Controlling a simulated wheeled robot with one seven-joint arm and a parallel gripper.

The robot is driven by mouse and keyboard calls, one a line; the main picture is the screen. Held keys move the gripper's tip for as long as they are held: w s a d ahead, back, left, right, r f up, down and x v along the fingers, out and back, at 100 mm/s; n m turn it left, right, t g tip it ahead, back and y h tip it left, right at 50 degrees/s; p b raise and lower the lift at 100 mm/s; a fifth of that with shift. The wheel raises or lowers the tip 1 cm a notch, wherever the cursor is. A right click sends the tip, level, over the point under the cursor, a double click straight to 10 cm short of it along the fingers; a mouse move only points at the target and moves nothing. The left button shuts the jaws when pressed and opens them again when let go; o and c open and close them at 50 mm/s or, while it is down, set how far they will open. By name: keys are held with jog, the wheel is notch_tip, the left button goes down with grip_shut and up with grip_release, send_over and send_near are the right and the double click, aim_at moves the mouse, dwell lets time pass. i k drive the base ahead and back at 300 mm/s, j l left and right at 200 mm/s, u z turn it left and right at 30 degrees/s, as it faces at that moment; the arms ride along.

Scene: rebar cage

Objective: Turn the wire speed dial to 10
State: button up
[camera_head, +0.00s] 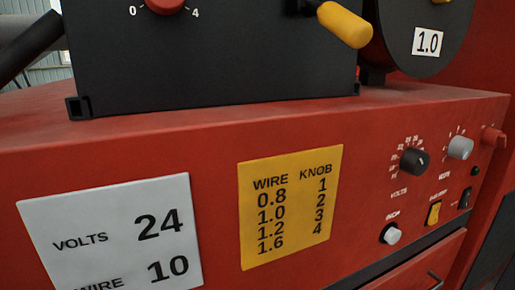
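A grey dial (460,147) with a printed scale sits at the upper right of the red machine's front panel. It looks like the wire speed dial, but the label below it and the setting are too small to read. A black dial (413,161) labelled VOLTS sits to its left, with a light pointer mark toward the right. A white card (110,236) at the lower left reads VOLTS 24 and WIRE 10, cut by the bottom edge. My gripper is not in view.
A grey knob (391,234), a yellow switch (434,213) and a black switch (465,198) sit below the dials. A yellow WIRE/KNOB chart (290,207) is mid-panel. Above stands a black unit (210,60) with a red knob (165,5) and yellow handle (344,24).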

aim_at(459, 147)
jog(key=k+l+u, duration=0.15)
jog(key=l+u, duration=0.15)
jog(key=k+l+u, duration=0.15)
jog(key=l+u, duration=0.2)
jog(key=k+l+u, duration=0.45)
jog(key=i, duration=0.05)
